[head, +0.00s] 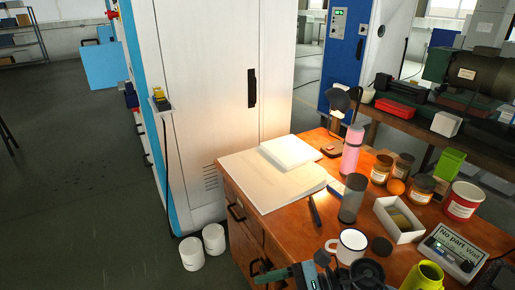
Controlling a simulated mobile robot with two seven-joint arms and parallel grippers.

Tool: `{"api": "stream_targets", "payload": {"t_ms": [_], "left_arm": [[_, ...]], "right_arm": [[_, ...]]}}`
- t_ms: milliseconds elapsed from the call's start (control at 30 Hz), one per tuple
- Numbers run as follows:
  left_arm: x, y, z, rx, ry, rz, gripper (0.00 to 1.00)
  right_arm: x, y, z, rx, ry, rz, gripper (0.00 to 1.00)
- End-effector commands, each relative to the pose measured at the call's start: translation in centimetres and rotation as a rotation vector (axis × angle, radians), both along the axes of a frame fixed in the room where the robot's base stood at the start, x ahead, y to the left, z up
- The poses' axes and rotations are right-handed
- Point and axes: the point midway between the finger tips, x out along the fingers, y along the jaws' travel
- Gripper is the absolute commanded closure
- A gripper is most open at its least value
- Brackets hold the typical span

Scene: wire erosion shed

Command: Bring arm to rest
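Part of one of my arms (365,273) shows at the bottom edge, right of the middle, in front of the wooden desk. It looks like my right arm, bent so that its dark, greenish end (298,273) points left, close to the desk's front edge near a drawer handle. The frame cuts it off below, and I cannot make out whether its fingers are open or shut. I see nothing held in it. My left gripper is not in view.
White pots (192,253) stand on the floor. Open floor (70,200) lies left.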

Motion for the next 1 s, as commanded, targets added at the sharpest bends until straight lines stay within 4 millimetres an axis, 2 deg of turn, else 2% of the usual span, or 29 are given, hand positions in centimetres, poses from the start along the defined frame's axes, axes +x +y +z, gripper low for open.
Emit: {"api": "stream_targets", "payload": {"t_ms": [67,167,267,367,467,633,767,867,900,1000], "left_arm": [[0.3,0.0,0.6,0.001,-0.009,0.000,0.17],[0.3,0.1,1.0,0.003,-0.013,0.000,0.17],[0.3,0.2,1.4,0.005,-0.013,-0.002,0.17],[0.4,0.3,1.8,0.007,-0.017,-0.004,0.17],[0.8,0.4,2.4,0.008,-0.030,-0.004,0.17],[1.8,0.4,3.5,0.009,-0.057,-0.004,0.17],[2.5,0.5,4.4,0.010,-0.077,-0.005,0.17],[3.0,0.5,5.1,0.010,-0.093,-0.005,0.17],[3.2,0.5,5.3,0.011,-0.098,-0.005,0.17],[3.6,0.6,5.8,0.012,-0.109,-0.006,0.17]], "right_arm": [[-0.9,0.8,1.2,0.143,0.193,-0.111,0.24],[-1.3,0.8,2.3,0.314,0.450,-0.249,0.24],[-1.2,-0.1,2.7,0.481,0.720,-0.384,0.24],[-1.2,-1.8,2.2,0.646,0.999,-0.514,0.24],[-1.4,-4.0,0.7,0.812,1.282,-0.643,0.24],[-3.4,-8.5,-3.7,1.107,1.764,-0.854,0.24],[-6.9,-11.9,-8.1,1.353,2.119,-1.010,0.24],[-10.8,-14.2,-11.5,1.557,2.373,-1.127,0.24],[-12.5,-14.9,-12.8,-1.596,-2.399,1.139,0.24],[-16.8,-16.3,-15.4,-1.491,-2.155,1.027,0.24]]}}
